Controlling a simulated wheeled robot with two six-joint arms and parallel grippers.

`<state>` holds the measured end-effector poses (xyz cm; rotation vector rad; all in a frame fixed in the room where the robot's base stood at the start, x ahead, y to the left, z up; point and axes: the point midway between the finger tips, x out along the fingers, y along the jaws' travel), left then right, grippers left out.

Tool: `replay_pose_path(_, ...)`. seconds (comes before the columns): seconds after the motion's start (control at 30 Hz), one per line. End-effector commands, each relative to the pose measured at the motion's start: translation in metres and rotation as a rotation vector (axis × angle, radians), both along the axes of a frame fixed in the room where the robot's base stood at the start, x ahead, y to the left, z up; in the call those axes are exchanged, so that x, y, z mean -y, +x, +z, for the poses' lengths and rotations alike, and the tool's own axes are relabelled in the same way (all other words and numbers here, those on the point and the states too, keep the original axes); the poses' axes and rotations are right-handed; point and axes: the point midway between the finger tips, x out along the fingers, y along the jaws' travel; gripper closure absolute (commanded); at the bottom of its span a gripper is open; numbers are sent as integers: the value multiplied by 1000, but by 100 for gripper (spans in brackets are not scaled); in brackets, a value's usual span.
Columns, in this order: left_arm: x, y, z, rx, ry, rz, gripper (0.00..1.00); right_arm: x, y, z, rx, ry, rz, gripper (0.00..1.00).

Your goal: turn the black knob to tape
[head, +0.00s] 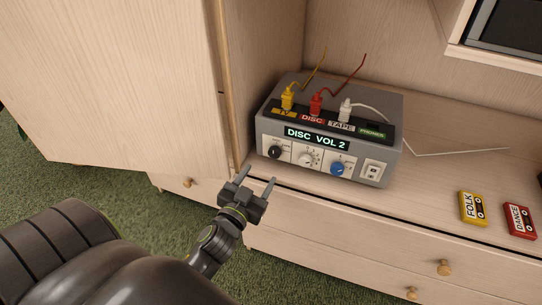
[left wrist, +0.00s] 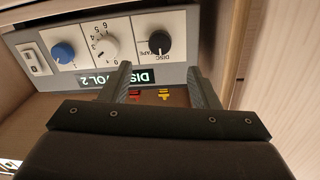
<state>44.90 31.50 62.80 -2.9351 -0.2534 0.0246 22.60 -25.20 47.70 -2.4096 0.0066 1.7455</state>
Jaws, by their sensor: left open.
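The black knob (head: 275,152) is at the left end of the front panel of a grey switch box (head: 398,125) on the cabinet shelf. The lit display (head: 317,138) reads "DISC VOL 2". In the left wrist view, which is upside down, the black knob (left wrist: 159,42) has DISC and TAPE labels beside it. My left gripper (head: 256,178) is open and empty in front of and a little below the black knob, apart from it. Its fingers (left wrist: 159,72) straddle the knob's line in the wrist view. My right gripper is out of view.
A white knob (head: 306,159), a blue knob (head: 337,168) and a rocker switch (head: 373,170) share the panel. Yellow, red and white plugs stand on top. An open cabinet door (head: 120,80) is close on the left. Yellow (head: 472,208) and red (head: 520,221) cassettes lie right.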

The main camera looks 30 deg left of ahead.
Motion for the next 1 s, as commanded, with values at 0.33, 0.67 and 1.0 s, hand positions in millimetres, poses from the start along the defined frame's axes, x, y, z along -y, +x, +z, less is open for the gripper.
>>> replay_pose_path(0.33, -11, 62, 0, 1, 1, -1, 45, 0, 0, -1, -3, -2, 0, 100)
replay_pose_path(0.67, -15, 85, 0, 0, 0, -1, 45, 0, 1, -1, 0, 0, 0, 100)
replay_pose_path(1.0, -15, 85, 0, 0, 0, -1, 58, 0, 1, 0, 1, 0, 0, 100)
